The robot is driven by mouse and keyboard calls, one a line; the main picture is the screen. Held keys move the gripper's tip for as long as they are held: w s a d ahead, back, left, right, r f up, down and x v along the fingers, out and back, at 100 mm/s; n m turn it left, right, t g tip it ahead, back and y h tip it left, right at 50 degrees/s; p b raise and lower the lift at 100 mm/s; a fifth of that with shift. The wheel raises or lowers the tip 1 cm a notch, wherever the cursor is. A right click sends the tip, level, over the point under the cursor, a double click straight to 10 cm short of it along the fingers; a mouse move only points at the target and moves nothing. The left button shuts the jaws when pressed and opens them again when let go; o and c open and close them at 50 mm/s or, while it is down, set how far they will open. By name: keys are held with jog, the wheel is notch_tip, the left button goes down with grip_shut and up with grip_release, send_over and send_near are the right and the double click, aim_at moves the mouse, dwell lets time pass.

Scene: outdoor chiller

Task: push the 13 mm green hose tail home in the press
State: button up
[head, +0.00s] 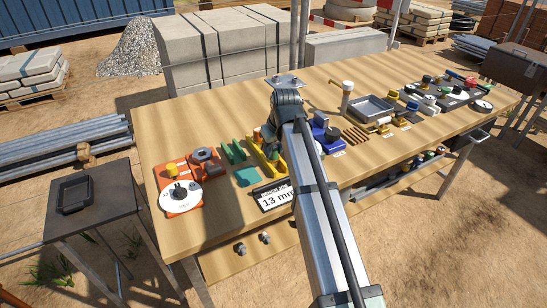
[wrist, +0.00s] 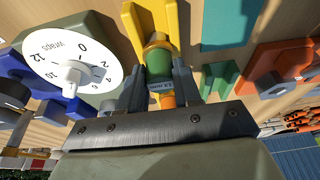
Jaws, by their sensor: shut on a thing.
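An orange end of the tail shows between the fingers, towards the palm. The tail's far end meets the yellow press (wrist: 172,22), and I cannot tell how deep it sits. In the head view my gripper (head: 269,145) is low over the yellow press (head: 268,163), mostly behind my own arm. The tail is hard to make out there.
A 13 mm sign (head: 275,196) and a teal plate (head: 247,176) lie in front of the press. Green brackets (head: 232,152) and an orange base with a white dial (head: 180,197) stand to the left. A blue fixture (head: 326,133) stands close on the right.

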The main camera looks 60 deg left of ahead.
grip_shut()
jog(key=shift+r, duration=3.45)
jog(key=shift+o, duration=2.2)
grip_release()
grip_shut()
